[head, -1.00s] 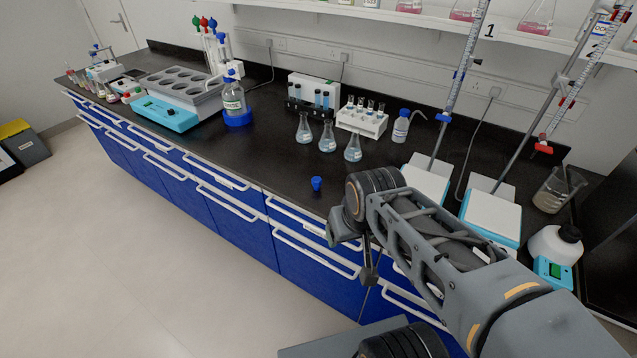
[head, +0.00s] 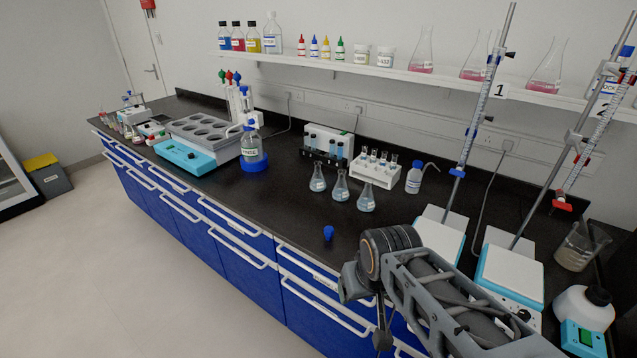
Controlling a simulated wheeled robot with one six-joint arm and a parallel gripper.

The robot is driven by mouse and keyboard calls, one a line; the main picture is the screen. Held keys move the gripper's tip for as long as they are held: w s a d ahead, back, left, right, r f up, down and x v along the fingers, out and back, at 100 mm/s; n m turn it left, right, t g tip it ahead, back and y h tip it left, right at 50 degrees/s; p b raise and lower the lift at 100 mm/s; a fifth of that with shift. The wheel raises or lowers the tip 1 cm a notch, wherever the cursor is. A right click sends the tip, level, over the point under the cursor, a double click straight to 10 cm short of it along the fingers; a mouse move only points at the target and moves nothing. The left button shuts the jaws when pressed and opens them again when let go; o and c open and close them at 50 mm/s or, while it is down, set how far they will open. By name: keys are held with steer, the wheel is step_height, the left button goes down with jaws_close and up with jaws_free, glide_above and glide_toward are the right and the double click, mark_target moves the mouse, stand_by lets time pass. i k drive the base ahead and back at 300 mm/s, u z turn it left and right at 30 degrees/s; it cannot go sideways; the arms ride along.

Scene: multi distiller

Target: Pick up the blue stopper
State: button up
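The blue stopper (head: 328,232) stands alone on the black bench top, close to its front edge, in the head view. My arm comes in from the lower right, and its wrist end is just right of and nearer than the stopper. My gripper (head: 352,284) is partly hidden behind my wrist joint, below and right of the stopper and apart from it. Its fingers cannot be made out, so I cannot tell whether it is open or shut.
Conical flasks (head: 341,186) stand behind the stopper, with a white tube rack (head: 374,172) and a wash bottle (head: 413,180) further back. Burette stands (head: 440,232) are at the right. A blue-capped bottle (head: 252,148) is at the left. The bench around the stopper is clear.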

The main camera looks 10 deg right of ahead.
mark_target(328, 231)
steer(key=u, duration=1.7)
steer(key=i, duration=1.45)
steer(key=z, duration=2.9)
